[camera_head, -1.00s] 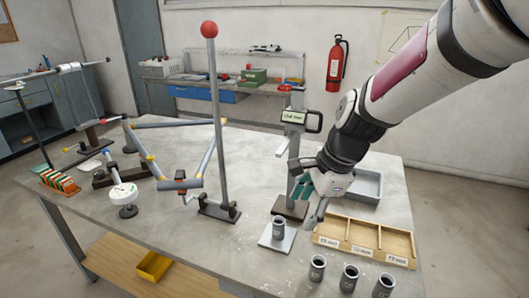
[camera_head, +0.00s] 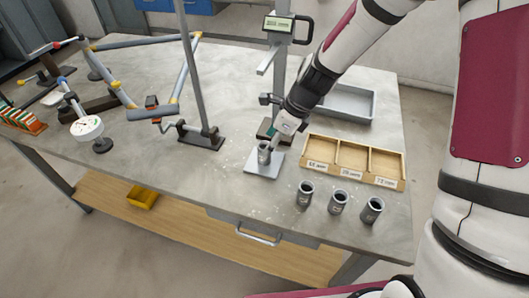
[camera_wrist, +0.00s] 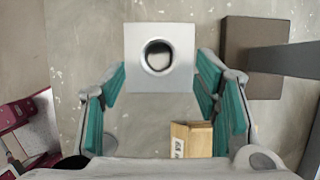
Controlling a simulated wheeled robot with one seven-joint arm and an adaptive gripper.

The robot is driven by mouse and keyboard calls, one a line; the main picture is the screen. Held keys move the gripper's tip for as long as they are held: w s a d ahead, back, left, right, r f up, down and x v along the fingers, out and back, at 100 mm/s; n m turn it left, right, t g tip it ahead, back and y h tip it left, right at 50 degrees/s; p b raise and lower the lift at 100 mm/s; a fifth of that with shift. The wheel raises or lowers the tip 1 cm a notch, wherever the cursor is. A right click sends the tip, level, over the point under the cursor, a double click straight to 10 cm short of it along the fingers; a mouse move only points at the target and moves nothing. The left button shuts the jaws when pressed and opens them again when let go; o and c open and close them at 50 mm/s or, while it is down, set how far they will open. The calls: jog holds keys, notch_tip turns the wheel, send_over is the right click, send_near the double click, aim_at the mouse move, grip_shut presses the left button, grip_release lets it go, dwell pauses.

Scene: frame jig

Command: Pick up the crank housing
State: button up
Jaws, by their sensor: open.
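The likely crank housing is a short grey hollow cylinder (camera_head: 264,155) standing upright on a pale square plate (camera_head: 256,171). The wrist view shows its round open top (camera_wrist: 147,67) from above, with the plate (camera_wrist: 135,35) around it. My gripper (camera_head: 274,142) is open and empty, low over the plate, pointing down at the cylinder. In the wrist view its teal fingers lie to the left and right of the cylinder, apart from it. Three similar grey cylinders, a left one (camera_head: 305,194), a middle one (camera_head: 338,203) and a right one (camera_head: 372,210), stand near the table's front edge.
A wooden tray (camera_head: 333,176) with three labelled compartments lies right of the plate. A gauge stand (camera_head: 279,75) with a display rises behind my gripper. A grey bin (camera_head: 347,103) is at the back. A post base (camera_head: 203,138) and a tube frame are left.

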jog(key=shift+x, duration=2.8)
jog(key=shift+a+r, duration=0.1)
jog(key=shift+c, duration=0.5)
grip_shut()
